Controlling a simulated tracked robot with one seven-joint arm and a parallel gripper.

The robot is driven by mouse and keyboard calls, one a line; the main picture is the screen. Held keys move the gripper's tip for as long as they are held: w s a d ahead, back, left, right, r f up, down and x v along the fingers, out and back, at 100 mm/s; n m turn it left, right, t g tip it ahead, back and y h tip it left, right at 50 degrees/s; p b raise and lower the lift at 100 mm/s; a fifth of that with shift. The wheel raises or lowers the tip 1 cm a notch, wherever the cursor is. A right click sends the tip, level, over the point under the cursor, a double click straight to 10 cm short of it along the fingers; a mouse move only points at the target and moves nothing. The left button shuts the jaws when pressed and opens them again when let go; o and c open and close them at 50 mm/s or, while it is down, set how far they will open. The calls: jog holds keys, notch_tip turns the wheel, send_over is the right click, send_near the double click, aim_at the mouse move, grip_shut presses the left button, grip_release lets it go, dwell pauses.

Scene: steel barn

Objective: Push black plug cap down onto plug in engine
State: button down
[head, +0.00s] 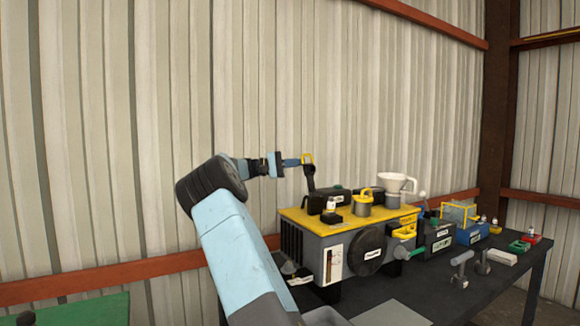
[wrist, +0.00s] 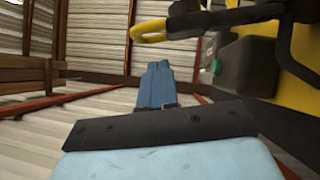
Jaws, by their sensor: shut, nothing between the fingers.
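The engine (head: 310,228) is a grey block with a yellow top, standing on the dark table. A small black piece (head: 332,217) sits on its top near the front edge; I cannot tell whether it is the plug cap or whether a plug lies under it. My gripper (head: 300,162) is above the engine's back left, pointing right, its blue fingers together and empty. They also show together in the wrist view (wrist: 159,66). A yellow loop (head: 307,157) on a black upright lever stands close by the fingertips; I cannot tell if they touch. The loop also shows in the wrist view (wrist: 150,32).
A black tank with a green cap (wrist: 240,65) is to the right of my fingers in the wrist view. A white funnel (head: 396,182) and a yellow-topped can (head: 362,199) stand on the engine. Bins and tools crowd the table's right side.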

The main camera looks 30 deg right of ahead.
jog(key=shift+s+d+r, duration=0.15)
jog(key=shift+s, duration=0.35)
jog(key=shift+s+d+r, duration=0.1)
jog(key=shift+s, duration=0.4)
